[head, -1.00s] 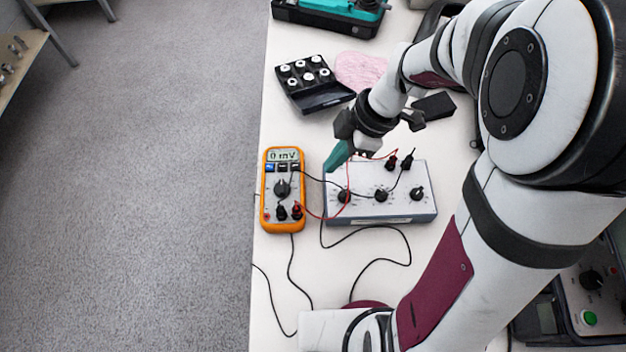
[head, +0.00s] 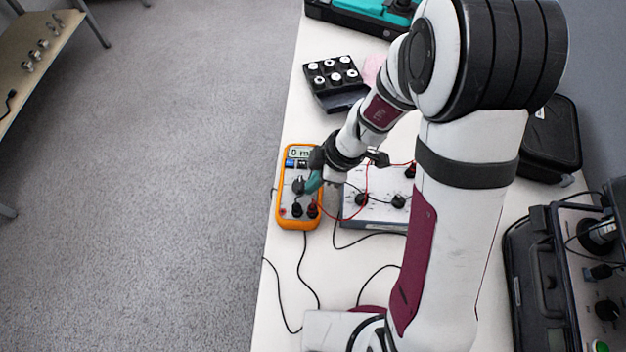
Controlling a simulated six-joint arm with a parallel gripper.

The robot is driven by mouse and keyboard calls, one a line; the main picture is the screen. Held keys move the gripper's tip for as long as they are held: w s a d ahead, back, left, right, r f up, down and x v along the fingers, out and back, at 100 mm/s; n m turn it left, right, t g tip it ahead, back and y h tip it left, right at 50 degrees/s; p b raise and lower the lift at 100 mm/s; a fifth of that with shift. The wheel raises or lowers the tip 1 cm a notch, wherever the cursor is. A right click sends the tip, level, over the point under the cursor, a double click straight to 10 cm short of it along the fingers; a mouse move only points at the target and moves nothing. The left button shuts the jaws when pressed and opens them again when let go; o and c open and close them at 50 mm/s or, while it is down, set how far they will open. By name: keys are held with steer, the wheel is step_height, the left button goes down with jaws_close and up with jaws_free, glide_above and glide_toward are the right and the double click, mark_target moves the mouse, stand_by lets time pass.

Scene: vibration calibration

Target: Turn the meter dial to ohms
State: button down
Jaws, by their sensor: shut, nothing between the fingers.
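The orange meter (head: 284,208) lies on the white table with its display at the far end, partly covered by my gripper. Its black dial (head: 299,185) sits in the middle of its face. I cannot read the dial marks or its pointer at this size. My gripper (head: 312,184) has teal fingers, shut and empty, just to the right of the dial over the meter's right side. I cannot tell whether the fingertips touch the dial.
A grey-white box with black knobs (head: 374,213) stands right of the meter, partly behind my arm. Red and black leads run between them. A black case of weights (head: 334,78) lies beyond. Black cables (head: 303,262) cross the near table.

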steer(key=shift+a, duration=0.1)
steer(key=shift+s+a+m, duration=0.15)
steer(key=shift+a+m, duration=0.25)
steer(key=shift+m, duration=0.3)
steer(key=shift+s+a, duration=0.45)
steer(key=shift+a, duration=0.05)
stand_by(0.6)
steer(key=shift+w, duration=0.1)
stand_by(0.3)
